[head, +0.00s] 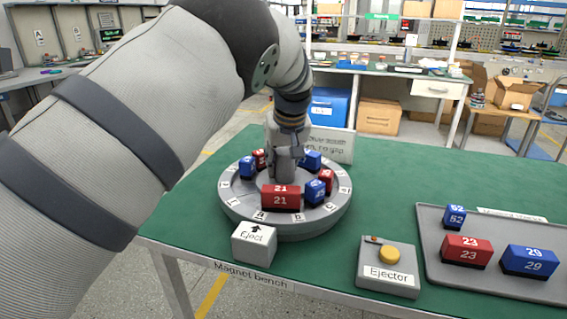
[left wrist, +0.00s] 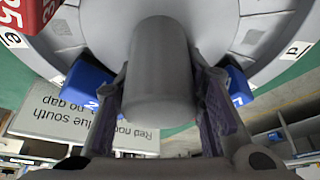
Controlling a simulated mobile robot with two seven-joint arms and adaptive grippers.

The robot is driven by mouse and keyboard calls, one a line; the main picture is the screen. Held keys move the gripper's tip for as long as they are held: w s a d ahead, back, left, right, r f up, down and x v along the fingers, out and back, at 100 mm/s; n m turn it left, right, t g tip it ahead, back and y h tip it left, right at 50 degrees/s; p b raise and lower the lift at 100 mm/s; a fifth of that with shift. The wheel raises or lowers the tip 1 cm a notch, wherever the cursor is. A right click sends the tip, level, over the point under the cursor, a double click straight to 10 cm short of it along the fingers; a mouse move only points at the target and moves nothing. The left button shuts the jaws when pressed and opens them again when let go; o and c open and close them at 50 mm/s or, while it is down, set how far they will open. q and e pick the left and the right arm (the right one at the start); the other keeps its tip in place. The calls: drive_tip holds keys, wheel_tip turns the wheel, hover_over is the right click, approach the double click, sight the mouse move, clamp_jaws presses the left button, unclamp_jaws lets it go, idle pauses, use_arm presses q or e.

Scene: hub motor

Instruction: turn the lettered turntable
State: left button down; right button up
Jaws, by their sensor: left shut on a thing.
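The lettered turntable (head: 232,210) is a round grey disc on the green bench. White letter tags run around its rim, and red and blue numbered blocks stand on it, including red block 21 (head: 281,198) in front. My left gripper (head: 286,165) reaches down over the middle of the turntable. In the left wrist view its two fingers are shut on the upright grey centre post (left wrist: 158,75), one finger on each side. Blue blocks (left wrist: 84,86) show just beyond the fingers. The arm and gripper hide part of the turntable's far side. My right gripper is not in view.
A white Eject block (head: 254,244) stands at the turntable's front edge. An Ejector box with a yellow button (head: 389,255) is to the right. A grey tray (head: 430,225) holds blocks 52, 23 and 29. A sign (head: 333,147) stands behind the turntable. Green bench right of it is clear.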

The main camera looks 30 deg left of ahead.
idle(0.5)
use_arm(q)
drive_tip(key=c, duration=1)
unclamp_jaws()
drive_tip(key=shift+f, duration=0.1)
drive_tip(key=v, duration=1.2)
drive_tip(key=shift+w, duration=0.1)
